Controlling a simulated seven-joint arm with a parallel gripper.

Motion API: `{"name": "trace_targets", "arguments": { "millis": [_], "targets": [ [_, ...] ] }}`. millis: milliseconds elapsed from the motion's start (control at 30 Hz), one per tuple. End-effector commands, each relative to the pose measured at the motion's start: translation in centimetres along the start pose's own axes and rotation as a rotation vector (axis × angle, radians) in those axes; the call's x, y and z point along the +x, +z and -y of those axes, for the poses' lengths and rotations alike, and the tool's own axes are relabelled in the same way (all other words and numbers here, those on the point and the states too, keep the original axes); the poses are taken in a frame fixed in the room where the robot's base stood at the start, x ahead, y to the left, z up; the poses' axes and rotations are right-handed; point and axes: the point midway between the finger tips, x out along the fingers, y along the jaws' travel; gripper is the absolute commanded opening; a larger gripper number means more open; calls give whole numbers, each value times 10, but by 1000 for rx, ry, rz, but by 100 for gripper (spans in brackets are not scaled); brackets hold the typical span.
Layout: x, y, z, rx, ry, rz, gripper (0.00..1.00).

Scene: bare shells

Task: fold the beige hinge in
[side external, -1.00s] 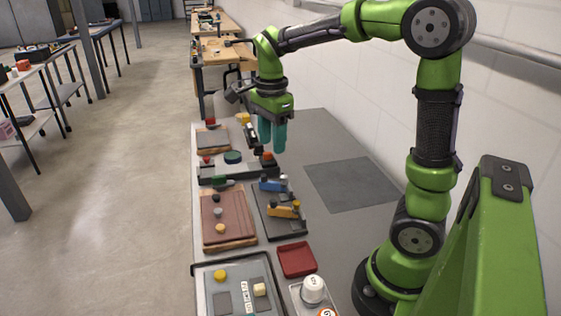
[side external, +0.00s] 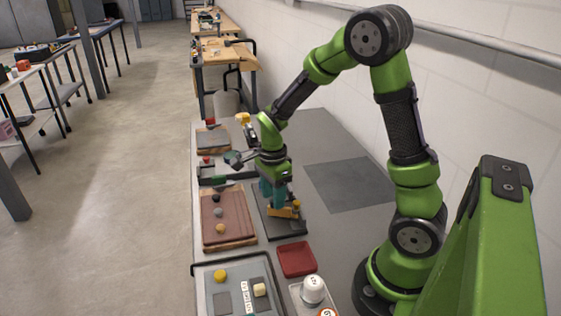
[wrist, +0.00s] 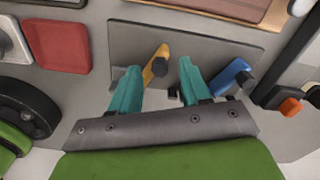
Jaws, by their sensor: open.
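The beige hinge, a yellow-orange bar (side external: 285,212) with a small knob, sits on a dark grey plate (side external: 270,228). In the wrist view the hinge (wrist: 154,66) shows between my teal fingertips, nearer the left one, with a dark knob at its side. My gripper (side external: 272,200) is low over the plate, fingers pointing down at the hinge. In the wrist view my gripper (wrist: 158,75) is open. I cannot tell whether a finger touches the hinge. A blue hinge (wrist: 231,76) lies just right of the right finger; in the side view my gripper hides it.
A brown board with knobs (side external: 228,208) lies left of the plate. A red tray (side external: 297,259) and a grey tray (side external: 206,272) are nearer the camera. A dark mat (side external: 345,186) lies clear to the right.

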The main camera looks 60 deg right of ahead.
Motion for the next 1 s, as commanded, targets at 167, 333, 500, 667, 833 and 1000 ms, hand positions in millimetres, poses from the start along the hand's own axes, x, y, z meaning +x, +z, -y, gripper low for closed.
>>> {"name": "trace_targets", "arguments": {
  "millis": [167, 333, 500, 667, 833, 1000],
  "targets": [
    [8, 0, 0, 0, 0, 0, 46],
    [9, 0, 0, 0, 0, 1, 46],
    [9, 0, 0, 0, 0, 0, 31],
    [9, 0, 0, 0, 0, 0, 7],
    [8, 0, 0, 0, 0, 0, 0],
    [8, 0, 0, 1, 0, 0, 0]
  ]
}}
